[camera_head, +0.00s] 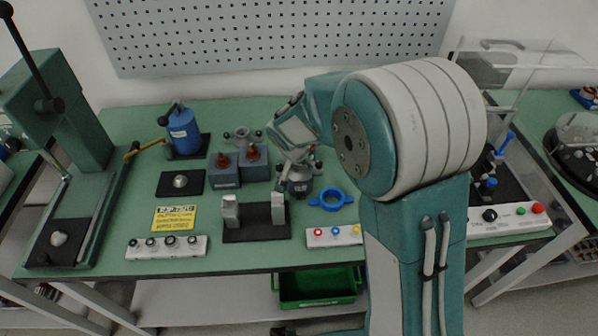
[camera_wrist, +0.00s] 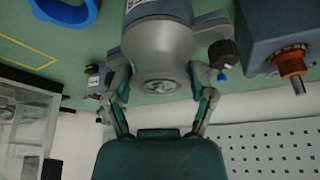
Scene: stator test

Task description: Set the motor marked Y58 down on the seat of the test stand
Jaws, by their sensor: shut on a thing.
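My gripper (camera_head: 297,160) is at the back middle of the bench, shut on a grey cylindrical motor (camera_head: 300,182). In the wrist view the two fingers of my gripper (camera_wrist: 160,82) grip the motor (camera_wrist: 160,48) on both sides at its narrower end. A label on the motor is cut off at the top edge, and I cannot read Y58. A black base with two upright grey blocks (camera_head: 231,210) stands to the front left of the motor. I cannot tell for certain whether it is the test stand. My arm hides part of the bench.
A blue ring (camera_head: 331,200) lies right of the motor. Grey boxes with orange terminals (camera_head: 225,172) stand left of it. A blue canister (camera_head: 184,131), a black plate with a disc (camera_head: 180,183) and a press (camera_head: 75,150) are farther left. A clear-covered fixture (camera_head: 510,190) stands right.

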